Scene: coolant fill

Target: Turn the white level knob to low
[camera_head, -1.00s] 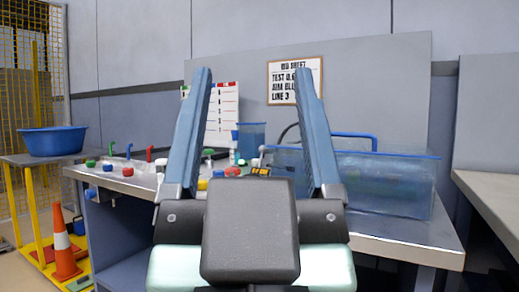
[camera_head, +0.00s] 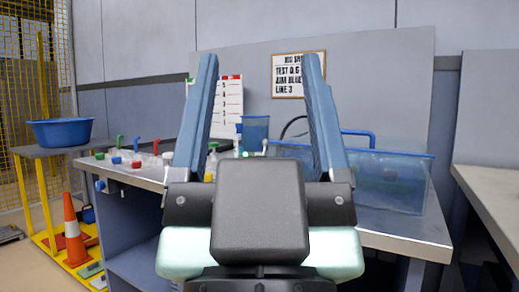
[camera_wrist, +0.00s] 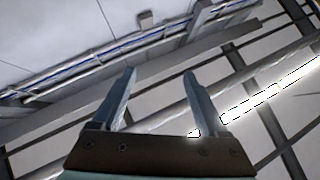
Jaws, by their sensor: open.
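My gripper (camera_head: 260,62) is raised in front of the head camera, its two blue fingers pointing up and spread wide with nothing between them. In the wrist view my gripper (camera_wrist: 160,74) is also open and empty, facing the ceiling and upper wall. A small white knob-like cap (camera_head: 167,156) shows at the left part of the workbench (camera_head: 405,238), left of my gripper and apart from it. It is too small to tell whether it is the level knob or what its setting is. My gripper's body hides the middle of the bench.
A clear blue tank (camera_head: 392,185) stands on the bench's right. Small coloured valves and knobs, including a blue knob (camera_head: 100,185), line its left. A blue basin (camera_head: 62,132) sits on a side table. An orange cone (camera_head: 72,235) stands at left. A sign (camera_head: 298,74) hangs behind.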

